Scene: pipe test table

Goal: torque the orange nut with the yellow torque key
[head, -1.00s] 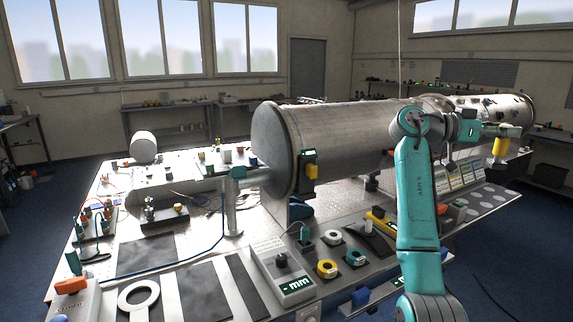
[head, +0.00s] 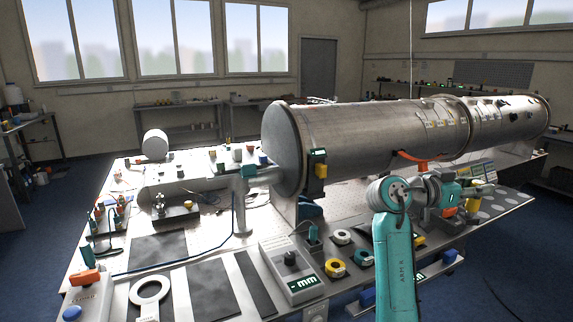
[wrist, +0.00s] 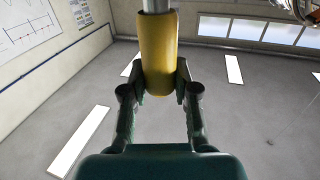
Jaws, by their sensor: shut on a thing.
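The yellow torque key (wrist: 158,45) has a thick yellow handle and a bare metal shaft that leaves the top of the wrist view. My gripper (wrist: 160,84) is shut on the handle, one finger on each side. In the head view, the yellow handle (head: 473,204) shows at the end of my arm, in front of the right part of the big pipe. The key's working tip is out of the wrist view and cannot be made out in the head view. I cannot pick out the orange nut for certain in either view.
The large metal pipe (head: 375,143) lies across the bench behind my arm, with a curved orange piece (head: 411,157) at its underside. A grey box with an mm display (head: 293,274) and yellow and white rings (head: 335,267) lie on the front bench.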

